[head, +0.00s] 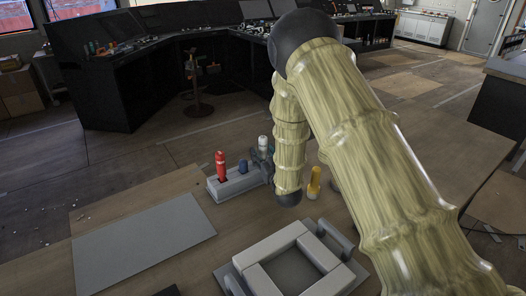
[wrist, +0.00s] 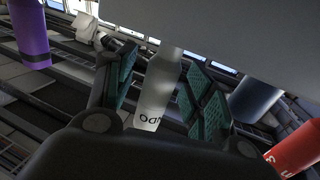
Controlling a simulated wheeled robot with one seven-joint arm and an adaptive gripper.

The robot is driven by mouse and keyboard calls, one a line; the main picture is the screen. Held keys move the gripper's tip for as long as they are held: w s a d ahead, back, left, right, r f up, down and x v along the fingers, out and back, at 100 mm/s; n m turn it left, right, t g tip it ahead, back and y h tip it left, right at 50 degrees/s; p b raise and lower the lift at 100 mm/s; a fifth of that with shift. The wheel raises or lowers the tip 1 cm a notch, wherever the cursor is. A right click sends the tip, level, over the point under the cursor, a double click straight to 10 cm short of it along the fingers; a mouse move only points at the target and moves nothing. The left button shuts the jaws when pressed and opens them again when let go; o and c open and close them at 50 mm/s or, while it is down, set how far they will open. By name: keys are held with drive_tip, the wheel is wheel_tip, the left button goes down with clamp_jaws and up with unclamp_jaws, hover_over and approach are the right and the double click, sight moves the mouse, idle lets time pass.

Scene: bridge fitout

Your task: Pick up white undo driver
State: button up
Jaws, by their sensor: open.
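The white driver (head: 263,142) stands at the right end of a grey rack (head: 232,187), partly hidden by my gripper. In the wrist view the white driver (wrist: 157,95) shows dark lettering and lies between the two teal-padded fingers. My gripper (wrist: 158,92) is open around it, with a gap visible on at least the left side. In the head view my gripper (head: 262,160) is at the white driver, mostly hidden behind my arm.
A red driver (head: 220,165) and a blue one (head: 242,167) stand in the same rack. A yellow driver (head: 314,181) stands right of my arm. A purple cylinder (wrist: 29,32) shows in the wrist view. A grey mat (head: 140,245) and square frame (head: 245,262) lie nearer.

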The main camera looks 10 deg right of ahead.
sight(263, 137)
drive_tip(key=shift+w, duration=0.25)
drive_tip(key=shift+c, duration=0.4)
clamp_jaws()
drive_tip(key=shift+r+b, duration=0.9)
drive_tip(key=shift+r, duration=4.1)
drive_tip(key=c, duration=0.8)
unclamp_jaws()
clamp_jaws()
